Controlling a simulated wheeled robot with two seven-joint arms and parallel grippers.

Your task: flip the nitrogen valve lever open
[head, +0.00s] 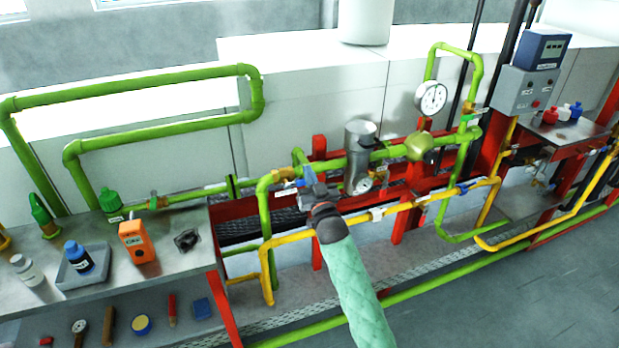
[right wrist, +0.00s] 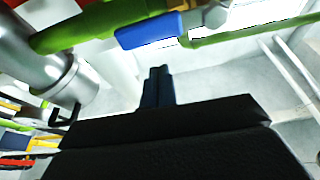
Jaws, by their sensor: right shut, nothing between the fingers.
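My right gripper (head: 308,176) reaches in from the bottom of the head view, up to the green pipe with brass fittings left of the grey metal cylinder. Its narrow fingers (right wrist: 158,85) are shut and empty in the right wrist view. A blue lever (right wrist: 150,30) lies along the green pipe there, just above the fingertips, with a visible gap in the picture. In the head view my gripper partly covers this spot. I cannot read a label that marks the nitrogen valve. My left gripper is not in view.
The grey cylinder (head: 360,150) and a small gauge (head: 365,184) stand close right of my gripper. A yellow pipe (head: 405,207) runs below, along the red frame. A steel bench (head: 105,262) at left holds bottles and an orange meter (head: 137,241).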

